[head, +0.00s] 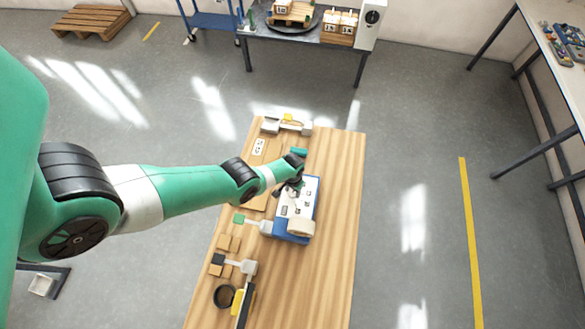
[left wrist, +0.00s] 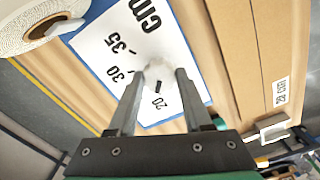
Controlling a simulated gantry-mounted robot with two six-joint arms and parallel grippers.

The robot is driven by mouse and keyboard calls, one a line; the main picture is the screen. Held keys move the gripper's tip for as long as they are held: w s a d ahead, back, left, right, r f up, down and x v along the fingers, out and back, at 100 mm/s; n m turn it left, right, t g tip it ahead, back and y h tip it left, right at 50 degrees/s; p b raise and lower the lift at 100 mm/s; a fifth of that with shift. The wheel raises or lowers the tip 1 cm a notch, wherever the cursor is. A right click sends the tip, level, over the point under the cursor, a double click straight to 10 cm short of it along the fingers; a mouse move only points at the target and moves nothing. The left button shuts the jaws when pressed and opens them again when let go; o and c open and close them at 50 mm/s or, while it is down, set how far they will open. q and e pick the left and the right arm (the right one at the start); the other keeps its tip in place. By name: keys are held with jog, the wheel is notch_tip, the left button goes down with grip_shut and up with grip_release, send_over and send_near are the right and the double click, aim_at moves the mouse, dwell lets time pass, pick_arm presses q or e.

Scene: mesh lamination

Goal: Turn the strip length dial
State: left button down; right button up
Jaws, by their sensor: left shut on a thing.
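The strip length dial (left wrist: 158,70) is a pale round knob with a dark pointer mark, in the middle of the left wrist view. It stands on a white panel (left wrist: 110,55) printed with 20, 30, 35 and "cm". The mark is beside the 20. My left gripper (left wrist: 160,80) is shut on the dial, one finger on each side. In the head view my left gripper (head: 291,188) is over the white-topped blue machine (head: 290,238), and the dial is too small and covered to make out. My right gripper is not in view.
A white roll (left wrist: 38,25) sits at one end of the machine; it also shows in the head view (head: 300,228). The wooden table (head: 335,210) is bare right of the machine. A black ring (head: 224,296) and small blocks (head: 228,243) lie at the left and front.

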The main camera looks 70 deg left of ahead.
pick_arm(q)
jog(key=shift+n, duration=1.2)
jog(key=shift+c, duration=1.6)
grip_release()
jog(key=shift+r, duration=0.1)
